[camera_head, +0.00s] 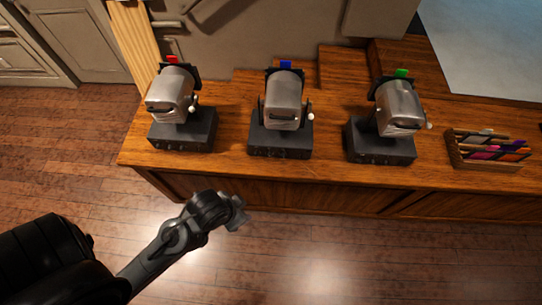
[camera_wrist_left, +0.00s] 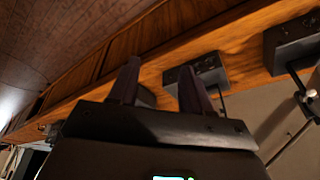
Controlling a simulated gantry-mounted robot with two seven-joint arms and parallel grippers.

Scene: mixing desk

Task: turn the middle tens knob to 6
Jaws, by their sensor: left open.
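Three grey machines on dark box bases stand in a row on the wooden desk. The middle machine (camera_head: 284,103) has a blue tab (camera_head: 286,65) on top. Small knobs show on the front of its base (camera_head: 280,146), but their marks and settings are too small to read. My left gripper (camera_head: 237,213) is in front of the desk, below and left of the middle base, apart from it. In the left wrist view its two fingers (camera_wrist_left: 158,88) are spread with nothing held. Dark bases show beyond them, one with small knobs (camera_wrist_left: 199,76); which machine it is I cannot tell.
The left machine (camera_head: 172,95) has a red tab and the right machine (camera_head: 400,108) a green one. A wooden rack (camera_head: 487,150) with coloured pieces stands at the right. The desk's front edge (camera_head: 300,172) lies between my left gripper and the bases. The floor in front is clear.

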